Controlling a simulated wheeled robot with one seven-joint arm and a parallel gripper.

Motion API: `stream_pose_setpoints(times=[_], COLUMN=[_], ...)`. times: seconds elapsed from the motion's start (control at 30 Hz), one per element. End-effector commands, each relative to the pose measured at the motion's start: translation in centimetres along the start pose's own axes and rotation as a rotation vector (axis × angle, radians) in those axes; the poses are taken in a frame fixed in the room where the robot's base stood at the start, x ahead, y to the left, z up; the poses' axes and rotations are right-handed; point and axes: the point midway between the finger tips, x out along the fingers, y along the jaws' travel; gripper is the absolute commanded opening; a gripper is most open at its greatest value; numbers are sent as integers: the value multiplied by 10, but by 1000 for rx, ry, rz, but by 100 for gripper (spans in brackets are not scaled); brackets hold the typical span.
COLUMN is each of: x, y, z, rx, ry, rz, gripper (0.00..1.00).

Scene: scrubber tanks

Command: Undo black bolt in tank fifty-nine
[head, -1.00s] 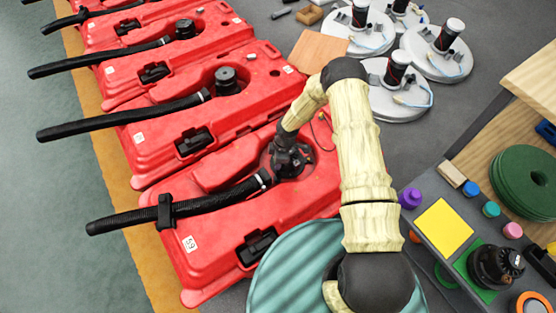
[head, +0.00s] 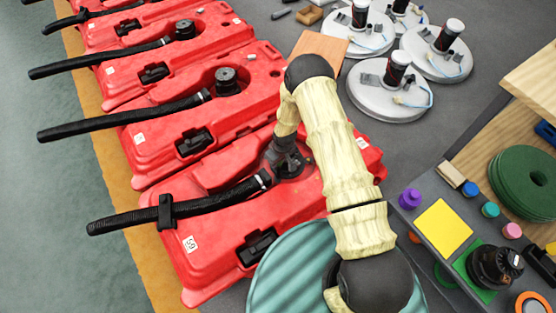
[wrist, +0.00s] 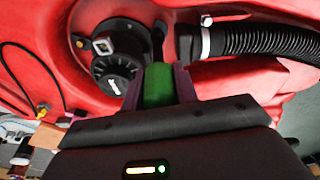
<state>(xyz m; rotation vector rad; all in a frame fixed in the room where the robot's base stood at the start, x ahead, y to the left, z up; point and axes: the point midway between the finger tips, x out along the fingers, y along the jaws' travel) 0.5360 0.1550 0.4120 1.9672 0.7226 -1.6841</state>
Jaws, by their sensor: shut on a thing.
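Tank fifty-nine is the nearest red tank (head: 215,272), with a white label reading 59. In the head view my gripper (head: 284,160) is over the dark round fitting in its top, and my wrist partly hides that fitting. In the wrist view my gripper (wrist: 160,84) has purple fingers closed on a green handle-like piece (wrist: 157,88). A dark narrow part shows just beyond the green piece; I cannot tell if it belongs to it. A black round fitting (wrist: 115,67) with a dial face is left of the fingers. I cannot pick out the black bolt for certain.
A black ribbed hose (head: 205,204) runs from the fitting over the tank's left edge, and shows right of the fingers in the wrist view. Other red tanks (head: 190,135) stand behind. A grey bench (head: 415,222) with coloured knobs is at right. White discs (head: 390,100) lie at the back.

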Motion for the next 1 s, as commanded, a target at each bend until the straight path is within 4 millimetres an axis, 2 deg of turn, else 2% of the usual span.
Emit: stream_pose_setpoints(times=[0.23,0.8,1.0], x=[0,0,0], y=[0,1,1], z=[0,0,0], rx=[55,845,890], ry=[-1,1,0], rz=[8,133,138], gripper=[0,0,0])
